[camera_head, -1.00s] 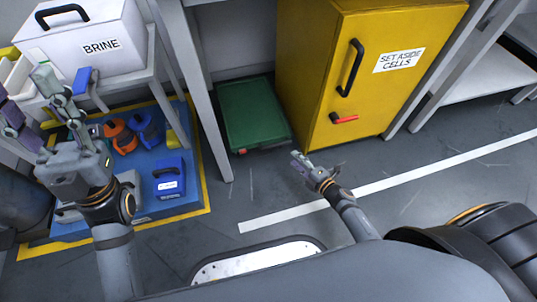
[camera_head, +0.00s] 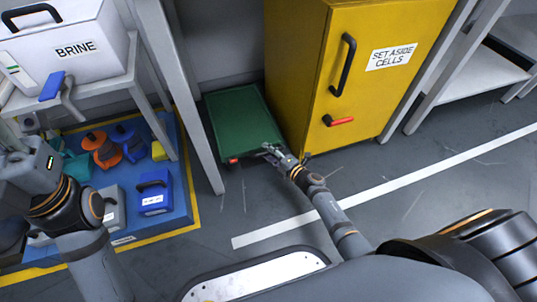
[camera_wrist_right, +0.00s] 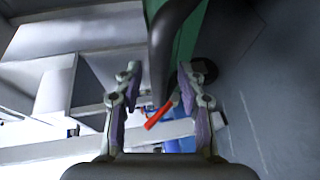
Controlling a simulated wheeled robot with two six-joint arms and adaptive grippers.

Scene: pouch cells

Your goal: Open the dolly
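My right gripper (camera_head: 272,154) is at the dolly's front edge, right of that lever. In the right wrist view, the right gripper (camera_wrist_right: 158,88) is open, with a red lever (camera_wrist_right: 158,116) and a dark edge showing between its fingers. I cannot tell whether they touch. My left gripper's body (camera_head: 30,165) is at the left edge; its fingers cannot be made out.
The yellow cabinet (camera_head: 355,75) labelled SET ASIDE CELLS stands right of the dolly. A grey table leg (camera_head: 190,90) stands close on its left. A blue mat (camera_head: 178,205) with several tools and a blue case (camera_head: 154,192) lies further left. The floor in front is clear.

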